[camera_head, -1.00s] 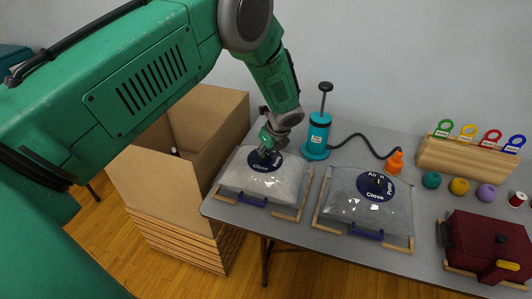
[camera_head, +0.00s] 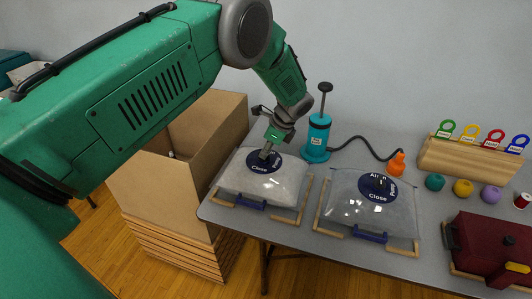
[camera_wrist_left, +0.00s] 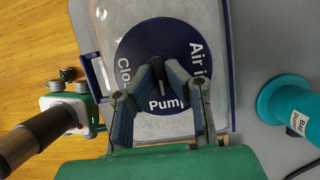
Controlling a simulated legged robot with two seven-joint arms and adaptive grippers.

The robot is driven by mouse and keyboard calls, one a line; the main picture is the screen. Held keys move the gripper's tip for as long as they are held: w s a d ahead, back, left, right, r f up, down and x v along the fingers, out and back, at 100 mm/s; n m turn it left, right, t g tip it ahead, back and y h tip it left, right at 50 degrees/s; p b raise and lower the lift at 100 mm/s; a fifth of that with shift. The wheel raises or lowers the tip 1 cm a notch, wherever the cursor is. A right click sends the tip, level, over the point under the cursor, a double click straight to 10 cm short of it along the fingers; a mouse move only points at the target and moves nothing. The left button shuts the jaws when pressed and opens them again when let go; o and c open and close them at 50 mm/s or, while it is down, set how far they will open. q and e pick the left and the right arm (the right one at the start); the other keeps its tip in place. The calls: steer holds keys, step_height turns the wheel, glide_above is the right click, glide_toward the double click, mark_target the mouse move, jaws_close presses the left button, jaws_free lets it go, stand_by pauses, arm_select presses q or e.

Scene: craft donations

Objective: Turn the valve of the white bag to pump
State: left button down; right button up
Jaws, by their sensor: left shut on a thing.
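The white bag (camera_head: 285,184) lies on the left of the table, a clear bag with pale filling. Its round dark blue valve dial (camera_head: 258,168) also shows in the left wrist view (camera_wrist_left: 136,52), with "Pump", "Air in" and part of "Close" legible. My left gripper (camera_head: 266,153) is over this dial. In the left wrist view its fingertips (camera_wrist_left: 157,66) close on the black valve knob (camera_wrist_left: 157,60) at the dial's centre, with "Pump" between the fingers. The fingers hide part of the knob.
A second, greyer bag (camera_head: 345,207) lies to the right. A teal hand pump (camera_head: 318,136) with a hose to an orange nozzle (camera_head: 396,165) stands behind. A cardboard box (camera_head: 150,185) stands left of the table. Yarn balls, a tag rack (camera_head: 460,161) and a dark red case (camera_head: 490,240) are at right.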

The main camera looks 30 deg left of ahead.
stand_by(0.3)
arm_select(q)
steer(key=c, duration=1.6)
jaws_free()
steer(key=shift+w+d+r, duration=0.1)
steer(key=shift+d+r, duration=0.05)
steer(key=shift+r, duration=0.25)
steer(key=v, duration=1.1)
steer(key=shift+w, duration=0.1)
steer(key=shift+f, duration=0.15)
